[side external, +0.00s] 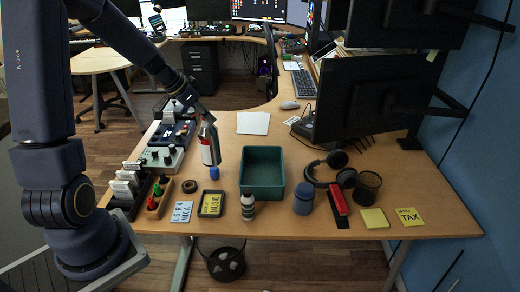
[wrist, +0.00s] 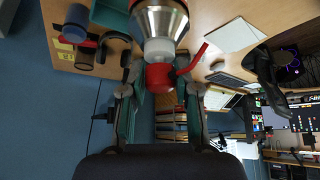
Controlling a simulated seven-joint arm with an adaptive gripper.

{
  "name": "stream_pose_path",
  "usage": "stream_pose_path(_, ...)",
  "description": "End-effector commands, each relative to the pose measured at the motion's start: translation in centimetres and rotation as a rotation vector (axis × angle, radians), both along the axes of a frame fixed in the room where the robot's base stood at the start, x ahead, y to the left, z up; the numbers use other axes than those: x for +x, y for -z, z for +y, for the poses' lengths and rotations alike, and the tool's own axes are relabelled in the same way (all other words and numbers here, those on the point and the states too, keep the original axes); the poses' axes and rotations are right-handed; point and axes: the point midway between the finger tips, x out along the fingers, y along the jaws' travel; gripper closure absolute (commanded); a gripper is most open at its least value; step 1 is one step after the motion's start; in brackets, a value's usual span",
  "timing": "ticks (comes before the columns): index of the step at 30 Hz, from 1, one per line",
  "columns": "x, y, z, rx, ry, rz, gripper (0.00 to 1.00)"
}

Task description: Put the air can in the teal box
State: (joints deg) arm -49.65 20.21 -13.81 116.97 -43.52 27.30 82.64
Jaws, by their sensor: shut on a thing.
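The air can (side external: 210,148) is red, white and dark, with its nozzle end up in the side view. My gripper (side external: 206,117) is shut on its top end. In the wrist view, the can's silver shoulder (wrist: 160,22) and red nozzle top with a thin red lever show between the fingers of my gripper (wrist: 160,88). The can is roughly upright, to the left of and behind the teal box (side external: 262,190), apart from it. The teal box is open and looks empty; part of it shows in the wrist view (wrist: 108,14).
A small blue object (side external: 214,173) sits just below the can. Headphones (side external: 328,165) and a monitor (side external: 368,92) are to the right; mixers (side external: 164,157) are to the left.

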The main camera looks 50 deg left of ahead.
Motion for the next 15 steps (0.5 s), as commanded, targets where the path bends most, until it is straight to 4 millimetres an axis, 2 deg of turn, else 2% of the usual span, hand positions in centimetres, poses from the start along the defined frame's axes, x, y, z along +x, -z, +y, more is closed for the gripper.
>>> stream_pose_path(1, 0.3, -0.1, -1.7, 0.0, 0.033, -0.001, 1.0)
stream_pose_path(6, 1.0, -0.4, -6.4, 0.002, 0.126, -0.002, 1.0)
stream_pose_path(10, 1.2, -0.7, -8.8, 0.005, 0.179, -0.004, 1.0)
stream_pose_path(15, 1.5, -1.0, -10.5, 0.009, 0.218, -0.01, 1.0)
